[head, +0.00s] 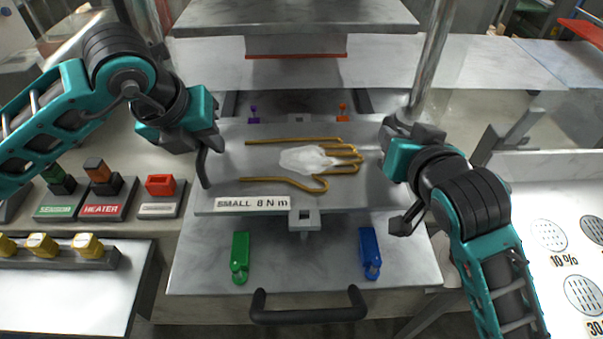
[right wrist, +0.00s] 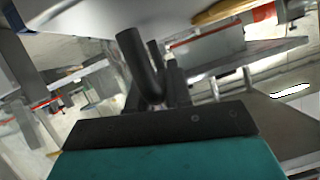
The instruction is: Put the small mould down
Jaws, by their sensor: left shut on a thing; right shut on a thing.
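The small mould (head: 225,185) is a flat grey plate labelled "SMALL 8 N m", with a brass hand outline (head: 290,182) and a crumpled whitish translucent film (head: 307,159) on top. My left gripper (head: 204,160) is shut on its left edge and my right gripper (head: 398,170) on its right edge. The mould looks level above the grey lower platen (head: 300,265); whether it touches the platen is hard to tell. In the right wrist view, a dark finger of my right gripper (right wrist: 143,70) shows below a pale surface.
Green (head: 240,257) and blue (head: 369,253) clamps lie in front; purple (head: 254,113) and orange (head: 342,112) ones stand behind. A black handle (head: 308,308) is at the front edge. An upper plate (head: 295,15) overhangs the back, beside a metal post (head: 433,60). Heater controls (head: 103,190) stand left.

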